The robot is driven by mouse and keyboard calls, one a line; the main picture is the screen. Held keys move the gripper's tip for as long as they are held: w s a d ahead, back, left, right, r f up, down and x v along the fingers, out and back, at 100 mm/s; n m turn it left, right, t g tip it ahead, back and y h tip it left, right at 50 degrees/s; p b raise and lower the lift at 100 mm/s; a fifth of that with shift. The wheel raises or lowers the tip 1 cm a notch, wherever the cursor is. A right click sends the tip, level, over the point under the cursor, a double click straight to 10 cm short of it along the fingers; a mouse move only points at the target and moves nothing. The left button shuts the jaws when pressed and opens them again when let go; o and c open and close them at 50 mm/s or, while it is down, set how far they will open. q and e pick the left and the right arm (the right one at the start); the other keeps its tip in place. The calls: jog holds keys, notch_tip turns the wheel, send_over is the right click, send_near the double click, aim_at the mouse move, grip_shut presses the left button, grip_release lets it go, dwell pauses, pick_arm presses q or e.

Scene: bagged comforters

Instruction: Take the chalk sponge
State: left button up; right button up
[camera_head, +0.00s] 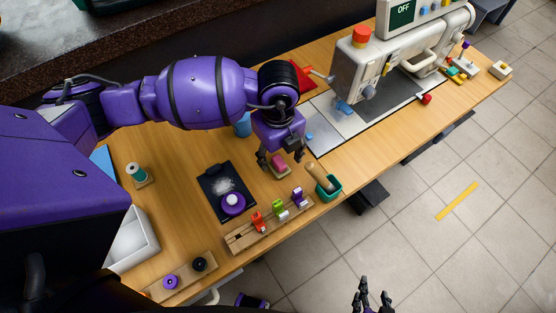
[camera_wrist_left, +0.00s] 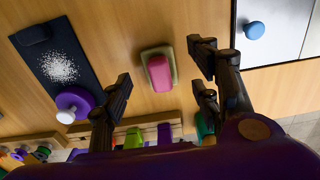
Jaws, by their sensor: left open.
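The chalk sponge seems to be the pink block (camera_head: 280,163) on a small beige base, lying on the wooden table; in the left wrist view the pink block (camera_wrist_left: 159,72) is whole and unobstructed. My left gripper (camera_head: 280,158) is open and empty, with its fingers above and around the block in the head view. In the left wrist view, my left gripper (camera_wrist_left: 162,90) has its fingers spread to either side of the block, apart from it. My right gripper (camera_head: 373,290) is low at the bottom of the head view, fingers apart, empty, over the floor.
A black board (camera_head: 217,180) with white powder and a purple disc (camera_head: 232,204) lies left of the block. A wooden rack (camera_head: 250,236) with coloured pieces is in front. A sewing machine (camera_head: 352,75) stands further right.

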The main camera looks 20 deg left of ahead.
aim_at(278, 159)
pick_arm(q)
jog(key=shift+f, duration=1.55)
jog(key=shift+c, duration=0.5)
jog(key=c, duration=0.9)
jog(key=shift+r, duration=0.1)
jog(key=shift+c, duration=0.2)
jog(key=shift+r, duration=0.55)
notch_tip(278, 159, up, 2)
jog(key=shift+r, duration=0.2)
jog(key=s+d+r+p, duration=0.1)
jog(key=s+d+r, duration=0.6)
jog(key=s, duration=0.5)
notch_tip(278, 159, up, 2)
jog(key=shift+r, duration=0.25)
